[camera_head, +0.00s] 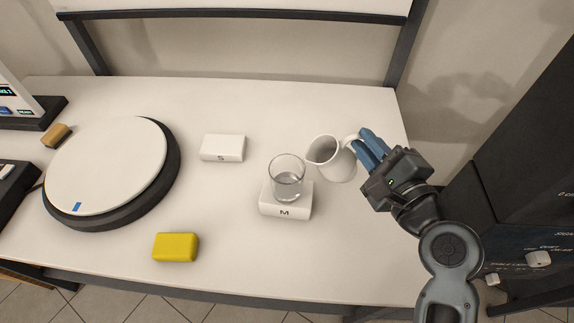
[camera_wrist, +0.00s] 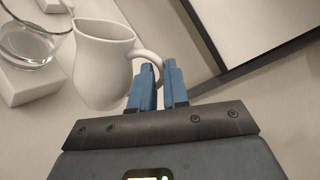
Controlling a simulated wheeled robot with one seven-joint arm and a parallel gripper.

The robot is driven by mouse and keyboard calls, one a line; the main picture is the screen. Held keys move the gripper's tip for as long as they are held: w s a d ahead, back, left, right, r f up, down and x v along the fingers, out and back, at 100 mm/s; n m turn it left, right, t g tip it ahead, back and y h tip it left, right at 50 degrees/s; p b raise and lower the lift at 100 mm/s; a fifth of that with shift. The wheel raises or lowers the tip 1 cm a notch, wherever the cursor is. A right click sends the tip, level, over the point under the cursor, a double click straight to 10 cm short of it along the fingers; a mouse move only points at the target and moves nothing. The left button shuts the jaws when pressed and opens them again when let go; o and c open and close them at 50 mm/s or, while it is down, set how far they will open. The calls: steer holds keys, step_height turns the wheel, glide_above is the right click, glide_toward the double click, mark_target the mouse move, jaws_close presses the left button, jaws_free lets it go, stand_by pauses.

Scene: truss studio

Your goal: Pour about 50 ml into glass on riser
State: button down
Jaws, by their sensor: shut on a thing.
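A clear glass (camera_head: 287,180) stands upright on a white riser (camera_head: 284,207) marked M. It holds some clear liquid. A white pitcher (camera_head: 331,160) is just right of the glass, tilted with its mouth toward the glass. My gripper (camera_head: 368,146) has its blue fingers shut on the pitcher's handle, at the pitcher's right side. In the wrist view, the pitcher (camera_wrist: 101,65) is left of the fingers (camera_wrist: 160,85), and the glass (camera_wrist: 30,40) and riser (camera_wrist: 25,85) are at the left edge. I cannot see the pitcher's contents, and no stream shows.
A second white riser (camera_head: 223,148) marked S stands at the back left of the glass. A yellow block (camera_head: 176,247) lies near the front edge. A large round turntable (camera_head: 105,165) with a small tan block (camera_head: 57,135) beside it fills the left. The table's back right is clear.

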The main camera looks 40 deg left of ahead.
steer(key=w+d+f+m+y+b, duration=0.1)
steer(key=w+d+f+m+b, duration=0.2)
steer(key=w+d+f+m, duration=0.1)
steer(key=shift+w+d+f+m, duration=0.35)
steer(key=shift+f+m, duration=0.4)
steer(key=shift+m, duration=0.45)
